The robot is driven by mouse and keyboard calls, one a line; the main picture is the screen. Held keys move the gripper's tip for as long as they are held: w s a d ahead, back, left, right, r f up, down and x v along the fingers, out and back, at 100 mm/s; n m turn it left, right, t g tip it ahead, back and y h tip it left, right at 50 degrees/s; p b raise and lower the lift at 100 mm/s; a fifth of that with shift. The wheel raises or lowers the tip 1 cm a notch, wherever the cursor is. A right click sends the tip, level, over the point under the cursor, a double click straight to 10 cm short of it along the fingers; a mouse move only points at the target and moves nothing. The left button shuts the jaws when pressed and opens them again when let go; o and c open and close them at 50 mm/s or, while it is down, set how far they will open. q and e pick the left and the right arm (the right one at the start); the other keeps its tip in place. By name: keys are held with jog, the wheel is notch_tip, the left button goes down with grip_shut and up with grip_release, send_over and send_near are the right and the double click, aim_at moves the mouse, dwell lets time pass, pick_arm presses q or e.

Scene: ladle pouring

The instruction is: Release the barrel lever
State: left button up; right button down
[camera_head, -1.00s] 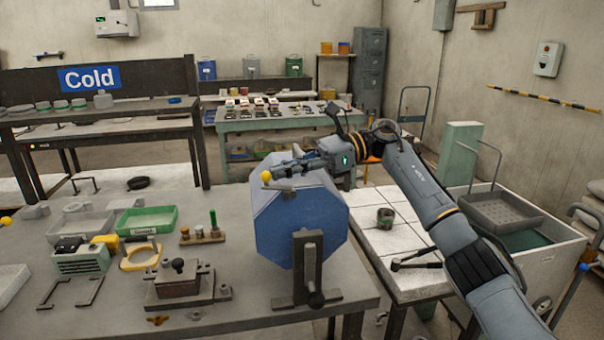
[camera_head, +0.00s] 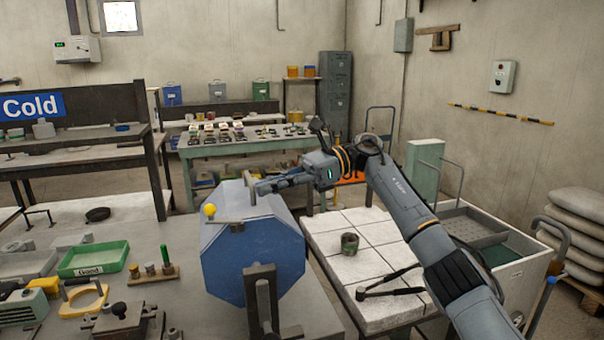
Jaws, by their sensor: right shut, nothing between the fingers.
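The blue eight-sided barrel (camera_head: 252,250) stands on the grey workbench, held at its front by a dark upright stand (camera_head: 262,305). The barrel lever's yellow ball knob (camera_head: 209,210) shows at the barrel's upper left. My right gripper (camera_head: 256,190) is at the barrel's top far edge, right of the knob and apart from it. Its fingers look closed together with nothing held. A grey upright piece (camera_head: 249,187) overlaps the fingertips in the picture; I cannot tell whether they touch it. My left gripper is out of view.
A green tray marked Good (camera_head: 94,259), a yellow ring fixture (camera_head: 84,300) and a peg block (camera_head: 153,274) lie left of the barrel. A white-tiled table with a dark cup (camera_head: 349,243) and a black-handled tool (camera_head: 388,284) stands to the right.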

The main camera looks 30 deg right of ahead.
jog(key=shift+s+d+r, duration=0.15)
jog(key=shift+d+r, duration=0.4)
jog(key=shift+r, duration=0.3)
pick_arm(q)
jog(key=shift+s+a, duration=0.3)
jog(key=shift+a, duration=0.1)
pick_arm(e)
jog(key=d, duration=0.4)
jog(key=shift+w+d+r, duration=0.1)
jog(key=shift+w+d, duration=0.1)
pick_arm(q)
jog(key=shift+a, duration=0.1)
